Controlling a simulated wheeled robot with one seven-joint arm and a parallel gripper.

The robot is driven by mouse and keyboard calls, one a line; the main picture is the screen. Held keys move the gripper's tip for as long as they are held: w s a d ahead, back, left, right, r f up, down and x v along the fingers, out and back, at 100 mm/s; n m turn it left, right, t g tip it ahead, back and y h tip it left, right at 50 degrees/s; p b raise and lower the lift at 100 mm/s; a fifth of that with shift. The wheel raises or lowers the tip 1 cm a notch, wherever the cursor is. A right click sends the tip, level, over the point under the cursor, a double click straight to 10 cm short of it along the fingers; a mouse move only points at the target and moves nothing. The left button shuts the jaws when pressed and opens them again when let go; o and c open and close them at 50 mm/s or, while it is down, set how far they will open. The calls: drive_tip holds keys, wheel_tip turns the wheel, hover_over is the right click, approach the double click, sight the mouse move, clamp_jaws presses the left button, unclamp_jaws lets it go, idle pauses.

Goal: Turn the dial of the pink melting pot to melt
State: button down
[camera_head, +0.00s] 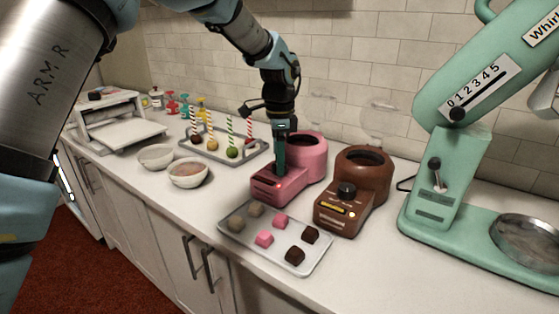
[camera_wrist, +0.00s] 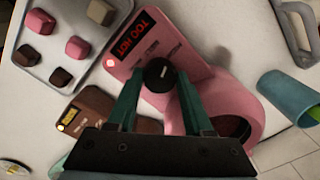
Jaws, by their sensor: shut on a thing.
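The pink melting pot (camera_head: 273,190) stands on the counter in the head view, with its round bowl behind the sloped front panel. My gripper (camera_head: 280,172) reaches down onto that panel and hides its dial there. In the wrist view the pot (camera_wrist: 205,72) has a black dial (camera_wrist: 158,73) with a short white mark. My gripper (camera_wrist: 158,80) is shut on this dial, one finger on each side. A red display (camera_wrist: 136,34) on the panel reads "TOO HOT", and a small lamp (camera_wrist: 110,62) glows near the panel's corner. The small panel labels are too blurred to read.
A brown melting pot (camera_head: 376,172) stands close to the right of the pink one. A tray (camera_head: 233,229) of chocolates lies in front. Two bowls (camera_head: 189,174) and a tray of cake pops (camera_head: 258,157) are to the left. A green mixer (camera_head: 440,213) stands at the right.

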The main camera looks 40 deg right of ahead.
drive_tip(key=n, duration=0.4)
drive_tip(key=shift+n, duration=2.1)
drive_tip(key=shift+c, duration=1.4)
unclamp_jaws()
wheel_tip(320, 180, up, 11)
drive_tip(key=b, duration=0.2)
drive_tip(key=shift+f, duration=0.1)
